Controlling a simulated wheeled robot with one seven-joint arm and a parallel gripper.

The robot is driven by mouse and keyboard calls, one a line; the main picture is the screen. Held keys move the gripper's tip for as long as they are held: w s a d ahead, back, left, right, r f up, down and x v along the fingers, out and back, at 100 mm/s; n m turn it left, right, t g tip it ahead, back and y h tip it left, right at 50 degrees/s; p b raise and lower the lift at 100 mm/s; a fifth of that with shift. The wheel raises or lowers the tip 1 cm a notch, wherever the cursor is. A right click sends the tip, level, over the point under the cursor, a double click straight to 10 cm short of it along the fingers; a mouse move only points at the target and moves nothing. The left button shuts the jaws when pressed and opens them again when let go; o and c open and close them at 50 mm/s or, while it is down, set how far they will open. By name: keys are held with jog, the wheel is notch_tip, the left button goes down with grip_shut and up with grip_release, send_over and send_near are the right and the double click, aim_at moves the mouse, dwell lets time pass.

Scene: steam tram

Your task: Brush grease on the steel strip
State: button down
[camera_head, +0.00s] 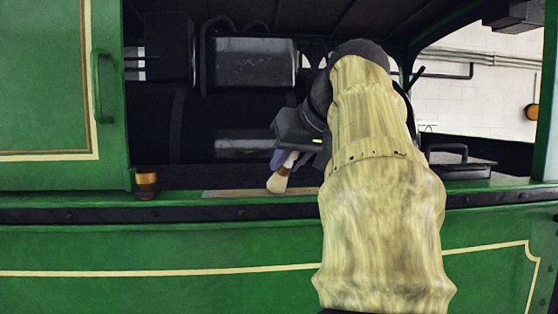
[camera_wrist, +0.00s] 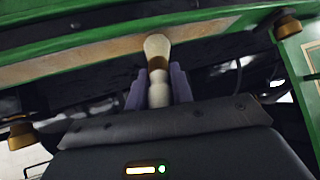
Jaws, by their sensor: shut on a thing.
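My gripper (camera_head: 285,162) is shut on a brush with pale bristles (camera_head: 276,183) and a light handle. In the wrist view the brush (camera_wrist: 158,92) stands between the two purple fingers of my gripper (camera_wrist: 159,88), bristles pointing away from the palm. The steel strip (camera_head: 236,193) shows as a flat tan-grey band along the green sill. It also shows in the wrist view (camera_wrist: 100,56). The bristle tip overlaps the strip's edge in both views; I cannot tell whether it touches. My arm hides the strip's right end in the head view.
A brass-coloured cup (camera_head: 147,183) stands on the sill at the left, beside the green cab panel (camera_head: 45,80). Dark cab fittings and a grey cylinder (camera_head: 255,63) lie behind the gripper. A dark handled box (camera_head: 460,165) is at the right.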

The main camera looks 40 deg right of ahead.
jog(key=shift+s+d, duration=0.3)
jog(key=shift+d, duration=0.1)
jog(key=shift+s+d, duration=0.5)
jog(key=shift+d, duration=0.2)
jog(key=shift+s+d, duration=0.45)
jog(key=shift+d, duration=0.25)
jog(key=shift+s+d+f, duration=0.1)
jog(key=shift+s+d, duration=0.4)
jog(key=shift+d, duration=0.2)
jog(key=shift+s+d, duration=0.45)
jog(key=shift+d, duration=0.2)
jog(key=shift+d, duration=0.1)
jog(key=shift+s+d, duration=0.5)
jog(key=shift+d, duration=0.2)
jog(key=shift+s+d, duration=0.45)
jog(key=shift+d, duration=0.2)
